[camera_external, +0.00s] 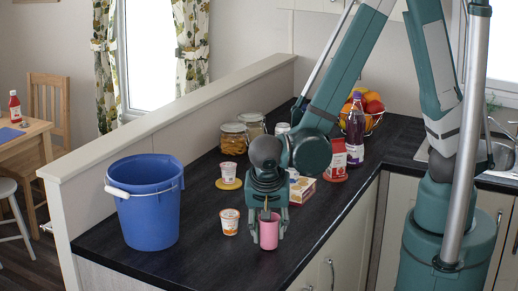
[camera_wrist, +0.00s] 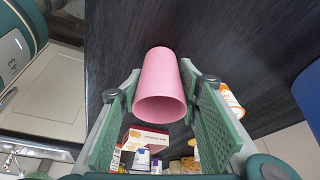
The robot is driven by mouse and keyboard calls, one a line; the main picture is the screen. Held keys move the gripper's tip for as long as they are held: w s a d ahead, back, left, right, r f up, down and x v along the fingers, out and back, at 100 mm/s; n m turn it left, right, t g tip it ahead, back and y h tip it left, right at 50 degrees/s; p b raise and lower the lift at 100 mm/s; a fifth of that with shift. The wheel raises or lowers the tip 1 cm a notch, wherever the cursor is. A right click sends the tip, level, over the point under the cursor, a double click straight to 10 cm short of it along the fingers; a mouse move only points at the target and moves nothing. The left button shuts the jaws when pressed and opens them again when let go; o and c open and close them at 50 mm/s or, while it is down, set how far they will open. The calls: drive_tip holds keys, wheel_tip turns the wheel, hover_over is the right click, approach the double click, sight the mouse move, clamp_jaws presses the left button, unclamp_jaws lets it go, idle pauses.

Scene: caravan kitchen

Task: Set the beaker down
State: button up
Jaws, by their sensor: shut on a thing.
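The beaker (camera_external: 268,232) is a plain pink cup in the outside view, near the front edge of the dark worktop (camera_external: 190,258). My gripper (camera_external: 268,214) is above and around it, with a finger on each side. In the wrist view the pink beaker (camera_wrist: 162,88) sits between the two green finger pads of my gripper (camera_wrist: 160,110). The beaker looks upright in the outside view. I cannot tell whether its base touches the worktop.
An orange-and-white pot (camera_external: 230,222) stands just left of the beaker. A blue bucket (camera_external: 148,205) stands farther left. Behind are a pot on a yellow coaster (camera_external: 229,183), glass jars (camera_external: 233,140), a small box (camera_external: 301,189), a bottle (camera_external: 355,130) and a fruit bowl (camera_external: 372,122).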

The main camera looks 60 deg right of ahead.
drive_tip(key=shift+f, duration=0.15)
drive_tip(key=o, duration=0.9)
drive_tip(key=shift+r, duration=0.2)
drive_tip(key=shift+p+v, duration=0.45)
drive_tip(key=shift+v, duration=5.55)
drive_tip(key=shift+s+d+r+n+t+y, duration=0.4)
drive_tip(key=shift+d+r+n+t+y, duration=0.4)
drive_tip(key=shift+d+r+n, duration=2.55)
drive_tip(key=shift+s+d+r+n+t+y, duration=0.5)
drive_tip(key=shift+d+r+n+t, duration=0.85)
drive_tip(key=shift+d, duration=4.05)
drive_tip(key=shift+s+d+r+n+t+y, duration=0.35)
drive_tip(key=shift+d+r+n+t+y, duration=0.35)
drive_tip(key=shift+d+r+n, duration=2.65)
